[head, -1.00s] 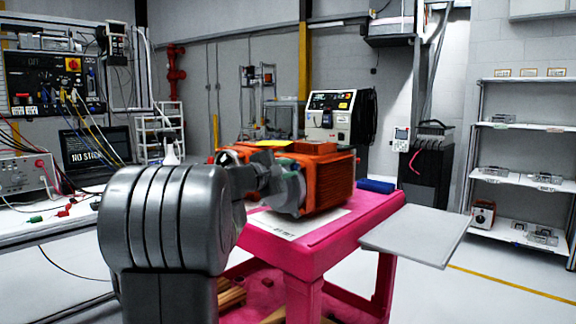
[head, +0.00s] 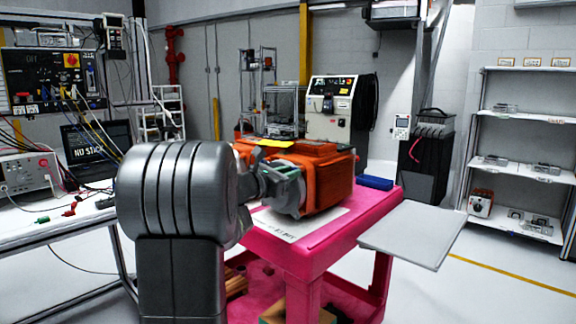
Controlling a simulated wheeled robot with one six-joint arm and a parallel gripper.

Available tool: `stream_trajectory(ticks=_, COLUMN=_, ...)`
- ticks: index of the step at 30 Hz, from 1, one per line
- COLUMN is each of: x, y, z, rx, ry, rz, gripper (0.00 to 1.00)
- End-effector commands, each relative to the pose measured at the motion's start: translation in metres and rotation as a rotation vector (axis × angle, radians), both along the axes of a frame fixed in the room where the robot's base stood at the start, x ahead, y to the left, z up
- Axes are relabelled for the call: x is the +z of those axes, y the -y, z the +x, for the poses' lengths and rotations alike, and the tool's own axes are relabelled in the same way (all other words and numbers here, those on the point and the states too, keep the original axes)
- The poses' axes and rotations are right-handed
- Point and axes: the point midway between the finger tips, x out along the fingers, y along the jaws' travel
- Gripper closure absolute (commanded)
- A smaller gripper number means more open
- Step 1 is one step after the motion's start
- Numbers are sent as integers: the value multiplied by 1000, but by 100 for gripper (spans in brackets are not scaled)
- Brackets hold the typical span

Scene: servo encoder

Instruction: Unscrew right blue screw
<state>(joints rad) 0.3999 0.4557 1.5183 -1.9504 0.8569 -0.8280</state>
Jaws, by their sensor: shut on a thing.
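An orange motor unit (head: 330,183) lies on the pink cart (head: 385,212), with its grey round end (head: 290,194) facing left toward my arm. My gripper (head: 282,182) is at this end, close against it. My grey arm link covers part of the gripper, and its fingers are small and hard to make out. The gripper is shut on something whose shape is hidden. No blue screw can be made out on the motor, right or left. A yellow piece (head: 274,143) lies on top of the motor.
A blue block (head: 375,182) and a white sheet (head: 300,226) lie on the cart. A grey flap (head: 412,233) sticks out from its right side. A workbench (head: 60,228) with wiring stands at left, shelves (head: 520,170) at right. Floor is clear right of the cart.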

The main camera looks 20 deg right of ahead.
Motion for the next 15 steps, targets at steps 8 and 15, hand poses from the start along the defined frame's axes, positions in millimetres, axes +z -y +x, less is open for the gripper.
stream_trajectory(ticks=8, x=5, y=1, z=1, rx=-1, ry=-245, rz=-99, gripper=100)
stream_trajectory(ticks=15, x=5, y=1, z=1, rx=-1, ry=-455, rz=-186, gripper=100)
